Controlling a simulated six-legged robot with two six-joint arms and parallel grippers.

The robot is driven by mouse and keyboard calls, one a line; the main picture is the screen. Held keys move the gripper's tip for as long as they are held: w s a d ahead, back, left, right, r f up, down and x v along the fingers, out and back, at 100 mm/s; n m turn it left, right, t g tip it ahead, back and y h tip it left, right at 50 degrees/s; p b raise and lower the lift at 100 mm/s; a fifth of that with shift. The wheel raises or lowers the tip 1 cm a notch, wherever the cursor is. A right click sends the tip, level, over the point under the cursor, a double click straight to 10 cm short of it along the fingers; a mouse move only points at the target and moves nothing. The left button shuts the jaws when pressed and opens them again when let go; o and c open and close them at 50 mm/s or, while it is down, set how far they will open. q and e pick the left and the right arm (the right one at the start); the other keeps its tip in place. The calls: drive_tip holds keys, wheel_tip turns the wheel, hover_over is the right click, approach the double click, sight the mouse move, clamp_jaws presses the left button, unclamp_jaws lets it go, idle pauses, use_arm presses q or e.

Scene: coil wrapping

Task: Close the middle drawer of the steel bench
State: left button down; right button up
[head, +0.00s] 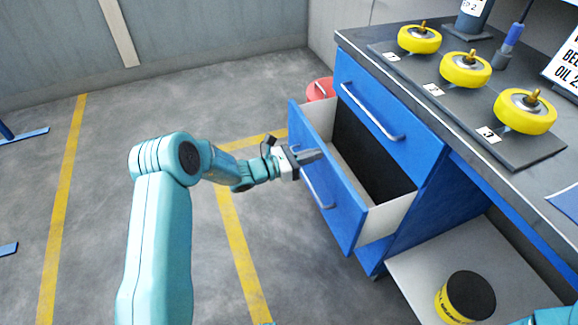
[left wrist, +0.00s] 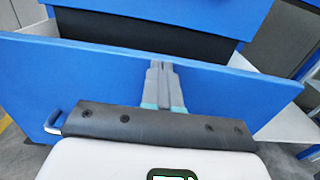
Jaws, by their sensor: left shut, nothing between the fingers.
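The middle drawer (head: 345,205) of the steel bench is pulled out, with its blue front facing left and its dark inside showing. Its front panel also fills the left wrist view (left wrist: 225,90). Its handle (head: 318,188) is a bent metal bar on the front. My left gripper (head: 318,155) is shut and empty at the upper part of the drawer front. In the left wrist view its fingertips (left wrist: 161,62) reach the panel near its top edge; I cannot tell whether they touch. My right gripper is not in view; only a bit of teal arm shows at the bottom right.
The upper drawer (head: 385,115) is shut above the open one. The bench top (head: 370,45) carries several yellow wheels (head: 465,68) on a dark mat. A yellow and black container (head: 465,297) stands on the lower shelf (head: 420,285). A red round object (head: 320,88) is behind the drawer.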

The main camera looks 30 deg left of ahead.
use_arm(q)
drive_tip(key=b+x, duration=0.3)
drive_tip(key=x, duration=0.9)
drive_tip(key=shift+b, duration=0.4)
